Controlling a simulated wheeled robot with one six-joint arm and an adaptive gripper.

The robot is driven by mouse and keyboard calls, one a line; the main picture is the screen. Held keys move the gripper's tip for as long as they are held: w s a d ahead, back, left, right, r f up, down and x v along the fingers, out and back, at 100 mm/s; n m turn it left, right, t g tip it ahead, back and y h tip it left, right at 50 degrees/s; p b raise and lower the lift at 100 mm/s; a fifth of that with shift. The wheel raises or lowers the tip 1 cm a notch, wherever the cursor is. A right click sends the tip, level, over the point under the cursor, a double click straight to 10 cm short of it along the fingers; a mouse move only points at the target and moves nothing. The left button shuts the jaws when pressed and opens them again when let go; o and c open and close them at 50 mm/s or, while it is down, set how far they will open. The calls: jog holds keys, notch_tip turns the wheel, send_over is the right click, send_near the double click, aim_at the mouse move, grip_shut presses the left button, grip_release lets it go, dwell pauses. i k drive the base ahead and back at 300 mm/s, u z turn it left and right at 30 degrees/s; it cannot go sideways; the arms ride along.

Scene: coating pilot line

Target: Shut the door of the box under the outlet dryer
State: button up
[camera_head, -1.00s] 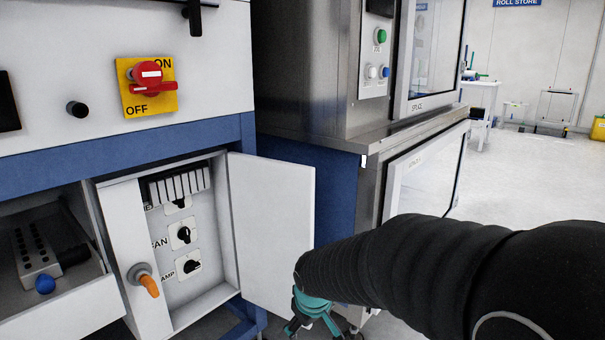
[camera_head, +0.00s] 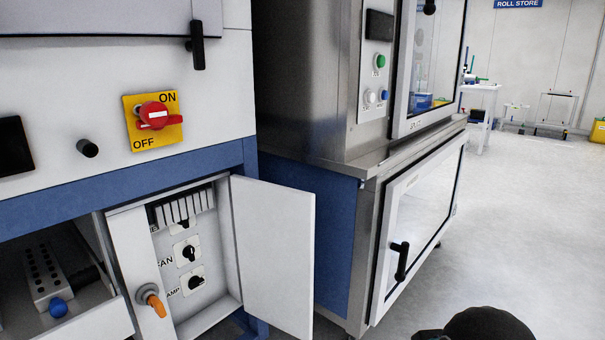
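The switch box (camera_head: 201,318) sits under the blue beam of the machine at the left. Its white door (camera_head: 274,257) is hinged on the right side of the opening and stands open, swung out toward the right front. Inside are a row of white modules (camera_head: 186,208) and dark rotary knobs (camera_head: 194,281) on white plates. My gripper is out of view; only a dark piece of my arm shows at the bottom right edge.
An orange-handled switch (camera_head: 151,300) sticks out from the panel left of the opening. An open drawer (camera_head: 97,322) juts out at the lower left. A steel cabinet with a black-handled door (camera_head: 385,270) stands right of the box door. Clear floor (camera_head: 520,220) lies at the right.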

aim_at(274, 224)
jog(key=z, duration=1.4)
jog(key=i, duration=2.7)
jog(key=u, duration=4.05)
